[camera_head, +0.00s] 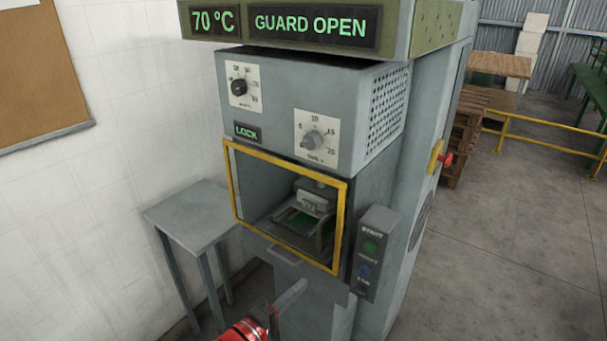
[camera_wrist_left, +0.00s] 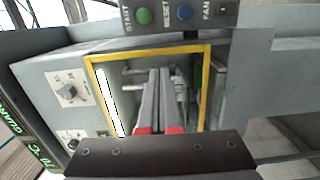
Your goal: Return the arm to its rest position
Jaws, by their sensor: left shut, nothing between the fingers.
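My left gripper (camera_head: 292,297) shows at the bottom of the head view, with red parts and grey fingers in front of and below the machine's opening. In the left wrist view its two long fingers (camera_wrist_left: 160,75) lie side by side, shut and empty, pointing toward the yellow-framed opening. The grey machine (camera_head: 290,90) stands in the middle of the head view. Its display panel (camera_head: 283,24) reads "70 °C" and "GUARD OPEN". Inside the opening, a fixture with a green part (camera_head: 298,219) shows. My right gripper is in neither view.
A control box (camera_head: 371,253) with green and blue buttons sticks out right of the opening. A small grey table (camera_head: 190,216) stands left of the machine, by the white wall. A red knob (camera_head: 444,160) is on the machine's right side. Open floor (camera_head: 500,260) lies to the right.

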